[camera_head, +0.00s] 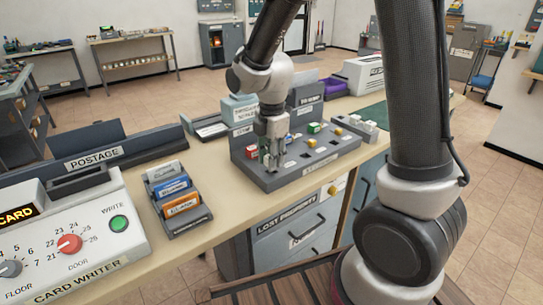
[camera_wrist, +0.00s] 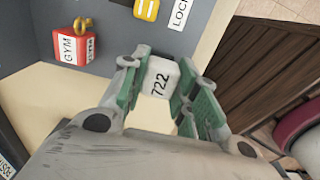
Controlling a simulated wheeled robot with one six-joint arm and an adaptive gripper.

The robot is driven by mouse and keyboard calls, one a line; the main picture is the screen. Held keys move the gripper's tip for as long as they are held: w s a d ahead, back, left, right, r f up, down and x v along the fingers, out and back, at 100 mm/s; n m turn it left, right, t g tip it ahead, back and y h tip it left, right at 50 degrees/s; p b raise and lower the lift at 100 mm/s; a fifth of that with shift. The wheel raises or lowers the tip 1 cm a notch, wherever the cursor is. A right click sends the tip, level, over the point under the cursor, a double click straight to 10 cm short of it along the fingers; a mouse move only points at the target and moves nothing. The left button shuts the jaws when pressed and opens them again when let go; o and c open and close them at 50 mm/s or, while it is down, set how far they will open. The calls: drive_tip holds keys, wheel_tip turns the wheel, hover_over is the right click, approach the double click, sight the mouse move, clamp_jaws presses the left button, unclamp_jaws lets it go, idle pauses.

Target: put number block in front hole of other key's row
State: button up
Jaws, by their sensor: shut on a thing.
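A white number block marked 722 (camera_wrist: 159,78) is between the green finger pads of my gripper (camera_wrist: 163,76) in the wrist view. In the head view my gripper (camera_head: 273,160) points down over the front left part of the grey board (camera_head: 262,181); the held block cannot be made out clearly there. A red block labelled GYM (camera_wrist: 70,49), with a gold key on top (camera_wrist: 83,24), sits on the board in the wrist view. In the head view a red block (camera_head: 251,152) is left of my gripper. The other key cannot be told for sure.
Green (camera_head: 314,128) and yellow (camera_head: 311,142) blocks stand on the board. A small grey tray with white blocks (camera_head: 358,125) is to its right. A card rack (camera_head: 173,195) and the card writer (camera_head: 75,235) stand left. The counter's front edge is close to the board.

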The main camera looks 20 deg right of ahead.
drive_tip(key=shift+f, duration=0.6)
drive_tip(key=shift+f, duration=0.35)
drive_tip(key=o, duration=0.9)
drive_tip(key=shift+o, duration=0.2)
drive_tip(key=shift+r, duration=0.1)
drive_tip(key=shift+r, duration=3.4)
